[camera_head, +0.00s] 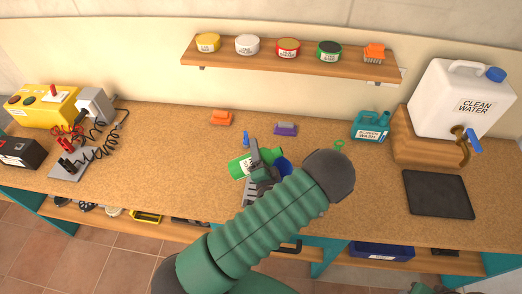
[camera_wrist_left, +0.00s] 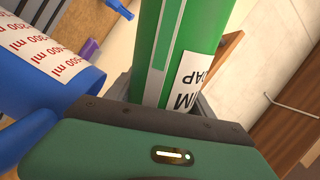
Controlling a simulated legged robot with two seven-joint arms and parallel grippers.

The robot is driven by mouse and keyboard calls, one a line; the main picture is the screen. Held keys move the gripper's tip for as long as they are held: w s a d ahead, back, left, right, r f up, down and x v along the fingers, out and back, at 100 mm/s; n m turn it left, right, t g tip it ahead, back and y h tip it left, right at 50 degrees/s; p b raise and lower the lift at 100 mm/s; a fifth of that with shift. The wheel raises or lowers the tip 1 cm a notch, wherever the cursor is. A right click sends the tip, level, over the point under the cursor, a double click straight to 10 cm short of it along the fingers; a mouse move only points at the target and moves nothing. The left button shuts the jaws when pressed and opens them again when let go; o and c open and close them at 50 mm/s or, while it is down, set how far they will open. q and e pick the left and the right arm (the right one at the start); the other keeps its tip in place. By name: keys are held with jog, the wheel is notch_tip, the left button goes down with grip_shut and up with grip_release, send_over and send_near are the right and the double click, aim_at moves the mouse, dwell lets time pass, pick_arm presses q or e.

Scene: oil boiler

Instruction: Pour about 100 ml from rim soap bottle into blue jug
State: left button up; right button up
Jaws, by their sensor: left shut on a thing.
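My left gripper (camera_head: 262,168) is shut on the green rim soap bottle (camera_head: 240,166) above the front middle of the bench. The bottle lies strongly tilted in the head view. In the left wrist view the bottle (camera_wrist_left: 188,45) fills the middle, with part of its white label showing; its mouth is out of that view. The blue jug (camera_head: 285,167) is close to the right of the bottle, mostly hidden behind my gripper and arm. In the left wrist view the jug (camera_wrist_left: 75,88) shows its red ml scale. I cannot see any liquid flowing. My right gripper is not in view.
A teal screenwash bottle (camera_head: 370,126), a clean water tank (camera_head: 460,100) and a dark mat (camera_head: 438,194) are right. Electrical gear (camera_head: 45,105) stands left.

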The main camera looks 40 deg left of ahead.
pick_arm(q)
jog(key=shift+s+a+f+m, duration=0.15)
jog(key=shift+f+m, duration=0.1)
jog(key=shift+m, duration=0.25)
jog(key=shift+s+a+f+m, duration=0.1)
jog(key=shift+f+m, duration=0.25)
jog(key=shift+m, duration=0.85)
jog(key=shift+m+p, duration=0.4)
jog(key=shift+m, duration=0.7)
jog(key=shift+r, duration=0.1)
dwell(2.3)
jog(key=shift+r+m, duration=0.15)
jog(key=shift+m, duration=0.35)
dwell(2.0)
